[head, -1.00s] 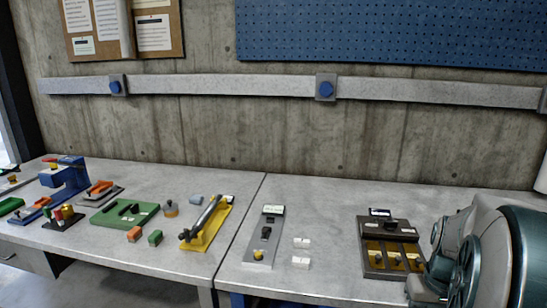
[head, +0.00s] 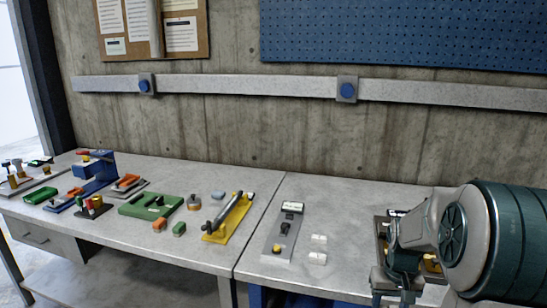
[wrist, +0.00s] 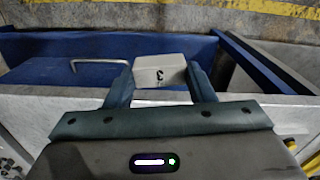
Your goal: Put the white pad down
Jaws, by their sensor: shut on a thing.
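The white pad (wrist: 160,70) is a small block with a dark mark like a 3 on its near face, in the wrist view. My gripper (wrist: 160,82) is shut on it, one finger at each side. In the wrist view the pad shows beyond the bench's front edge (wrist: 40,105), with blue surfaces and floor behind it. In the head view my gripper (head: 398,290) is at the lower right, in front of the dark tray; the held pad cannot be made out there. Two other white pads (head: 318,239) (head: 317,258) lie on the bench.
A grey plate with a yellow knob (head: 285,232) lies left of the loose pads. The dark tray (head: 380,228) is mostly hidden by my arm. A yellow holder (head: 228,220) and a green base (head: 150,206) stand further left. Bare bench (head: 340,215) shows around the loose pads.

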